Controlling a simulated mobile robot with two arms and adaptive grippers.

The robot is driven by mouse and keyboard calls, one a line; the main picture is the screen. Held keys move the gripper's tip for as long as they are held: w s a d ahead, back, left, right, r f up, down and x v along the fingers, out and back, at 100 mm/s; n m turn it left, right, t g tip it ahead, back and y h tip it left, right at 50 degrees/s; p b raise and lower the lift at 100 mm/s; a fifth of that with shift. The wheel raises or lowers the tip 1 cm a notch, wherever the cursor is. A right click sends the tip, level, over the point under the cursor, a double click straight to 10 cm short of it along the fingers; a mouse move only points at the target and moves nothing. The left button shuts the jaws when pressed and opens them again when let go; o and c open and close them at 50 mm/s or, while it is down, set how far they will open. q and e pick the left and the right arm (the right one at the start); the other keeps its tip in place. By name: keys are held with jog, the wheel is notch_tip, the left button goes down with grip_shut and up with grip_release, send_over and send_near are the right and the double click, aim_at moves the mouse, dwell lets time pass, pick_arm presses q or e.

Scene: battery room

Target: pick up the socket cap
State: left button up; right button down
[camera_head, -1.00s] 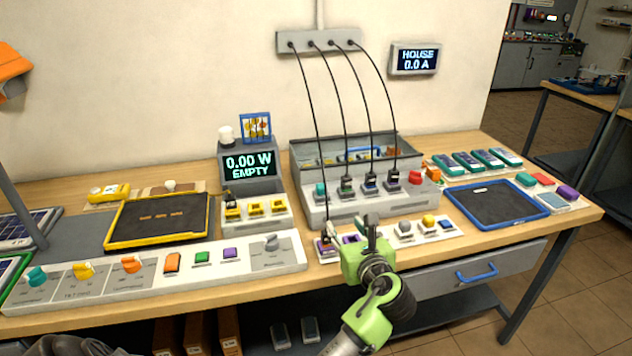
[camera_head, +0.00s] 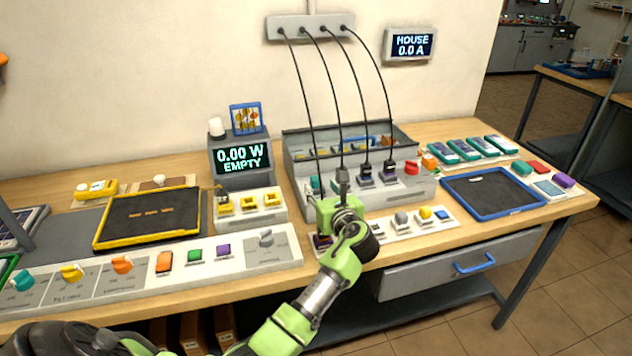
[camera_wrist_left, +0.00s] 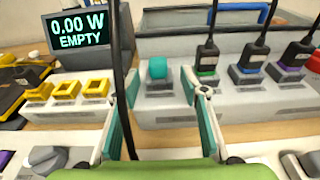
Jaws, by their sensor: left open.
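The teal socket cap (camera_wrist_left: 158,68) sits on the left end of the grey socket panel (camera_wrist_left: 170,117) in the left wrist view. A black cable (camera_wrist_left: 119,60) hangs down close to the left finger. The gripper hides part of the panel front in the head view. My right gripper is not in view.
Black plugs (camera_head: 366,176) with cables fill sockets right of the cap. A grey box with a display (camera_head: 243,158) and yellow sockets (camera_head: 246,203) stand to the left. A strip of small parts (camera_head: 401,222) lies in front. A blue-rimmed tray (camera_head: 443,191) lies right.

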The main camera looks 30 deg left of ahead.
aim_at(317, 183)
pick_arm(q)
jog(key=x, duration=0.4)
jog(key=shift+s+a, duration=0.1)
jog(key=shift+s, duration=0.05)
jog(key=c, duration=1)
jog(key=shift+o, duration=0.2)
jog(key=shift+r, duration=0.1)
